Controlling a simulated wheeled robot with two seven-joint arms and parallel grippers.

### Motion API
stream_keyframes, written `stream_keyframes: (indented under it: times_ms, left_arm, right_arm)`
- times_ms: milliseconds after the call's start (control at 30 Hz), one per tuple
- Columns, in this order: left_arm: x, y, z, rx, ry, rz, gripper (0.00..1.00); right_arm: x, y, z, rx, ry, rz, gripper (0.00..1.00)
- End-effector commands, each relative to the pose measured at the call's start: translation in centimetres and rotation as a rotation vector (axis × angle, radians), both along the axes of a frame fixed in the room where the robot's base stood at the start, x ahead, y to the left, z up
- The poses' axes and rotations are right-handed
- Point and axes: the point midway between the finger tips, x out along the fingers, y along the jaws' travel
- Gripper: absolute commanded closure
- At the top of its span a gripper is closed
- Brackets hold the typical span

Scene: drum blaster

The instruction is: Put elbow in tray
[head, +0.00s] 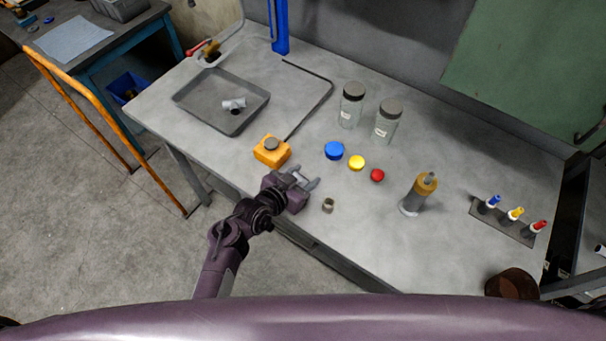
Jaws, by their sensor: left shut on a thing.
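The grey tray (188,99) lies at the back left of the table, with a pale pipe fitting (232,103) inside. My left gripper (301,179) is above the table's front part, right of an orange box. It is shut on a small grey piece, which seems to be the elbow; the fingers hide much of it and its shape is hard to make out. A short grey-brown pipe piece (328,205) stands on the table just right of the gripper. My right gripper is out of view.
The orange box (270,152) with a grey knob stands between gripper and tray. Blue (334,150), yellow (356,163) and red (377,175) lids lie to the right. A thin dark bent rod (318,103) lies beside the tray.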

Motion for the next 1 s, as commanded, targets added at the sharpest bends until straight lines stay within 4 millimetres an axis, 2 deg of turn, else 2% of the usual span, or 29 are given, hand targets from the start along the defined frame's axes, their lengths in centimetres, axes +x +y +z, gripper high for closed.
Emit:
stream_keyframes:
  times_ms: [267, 300, 467, 733, 867, 1000]
  left_arm:
    - [0.0, 0.0, -0.3, -0.001, -0.002, 0.0, 0.81]
    - [0.0, 0.0, -0.4, 0.0, 0.0, -0.001, 0.51]
    - [0.0, 0.0, -0.3, 0.0, 0.0, 0.0, 0.31]
    - [0.0, 0.0, -0.3, -0.001, -0.001, 0.0, 0.31]
    - [0.0, -0.1, -0.7, -0.004, -0.001, 0.002, 0.31]
    - [-1.6, 1.3, 0.3, 0.002, 0.0, -0.001, 0.31]
  right_arm:
    - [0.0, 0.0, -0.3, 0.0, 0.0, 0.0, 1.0]
    - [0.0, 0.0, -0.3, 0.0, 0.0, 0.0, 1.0]
    - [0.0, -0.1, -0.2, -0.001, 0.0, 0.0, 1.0]
    - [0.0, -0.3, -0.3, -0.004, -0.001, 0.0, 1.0]
    - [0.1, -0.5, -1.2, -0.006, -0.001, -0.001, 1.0]
    - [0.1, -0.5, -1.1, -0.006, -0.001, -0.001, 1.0]
